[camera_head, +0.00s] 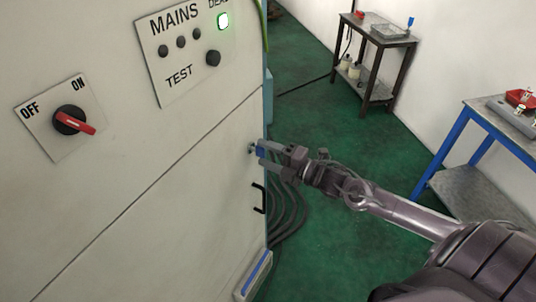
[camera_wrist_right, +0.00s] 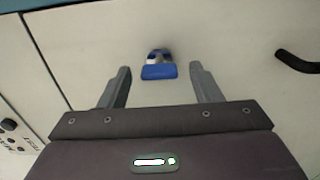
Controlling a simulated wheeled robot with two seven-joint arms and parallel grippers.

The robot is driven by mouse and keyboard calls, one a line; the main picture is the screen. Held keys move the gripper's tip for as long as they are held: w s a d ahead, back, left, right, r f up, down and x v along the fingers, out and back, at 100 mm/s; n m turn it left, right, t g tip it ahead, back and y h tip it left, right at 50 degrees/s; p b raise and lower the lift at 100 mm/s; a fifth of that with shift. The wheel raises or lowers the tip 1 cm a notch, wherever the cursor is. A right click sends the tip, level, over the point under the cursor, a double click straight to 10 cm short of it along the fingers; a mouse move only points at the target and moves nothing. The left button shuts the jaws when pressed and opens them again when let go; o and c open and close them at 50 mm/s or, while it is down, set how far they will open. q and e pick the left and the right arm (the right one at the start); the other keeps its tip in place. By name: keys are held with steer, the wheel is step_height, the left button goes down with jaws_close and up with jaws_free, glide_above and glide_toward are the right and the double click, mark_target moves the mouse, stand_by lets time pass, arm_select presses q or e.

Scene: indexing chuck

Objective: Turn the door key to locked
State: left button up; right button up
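The door key has a blue head and sits in a round metal lock on the pale cabinet door; the key (camera_wrist_right: 158,71) shows in the middle of the right wrist view. In the head view a bit of the key's blue (camera_head: 260,150) shows at the cabinet's right edge, partly hidden by the fingers. My right gripper (camera_wrist_right: 160,70) is open, with one finger on each side of the key head and a gap on both sides. In the head view the right gripper (camera_head: 268,151) reaches the door from the right. My left gripper is not in view.
A black door handle (camera_head: 260,197) is below the lock, and it also shows in the right wrist view (camera_wrist_right: 297,62). A red OFF/ON switch (camera_head: 73,121) and a MAINS test panel (camera_head: 196,70) with a lit green lamp are on the cabinet. Dark cables (camera_head: 290,215) hang beside it.

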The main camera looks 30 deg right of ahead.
steer(key=v, duration=0.7)
steer(key=shift+s+d, duration=0.2)
steer(key=shift+s, duration=0.15)
stand_by(0.5)
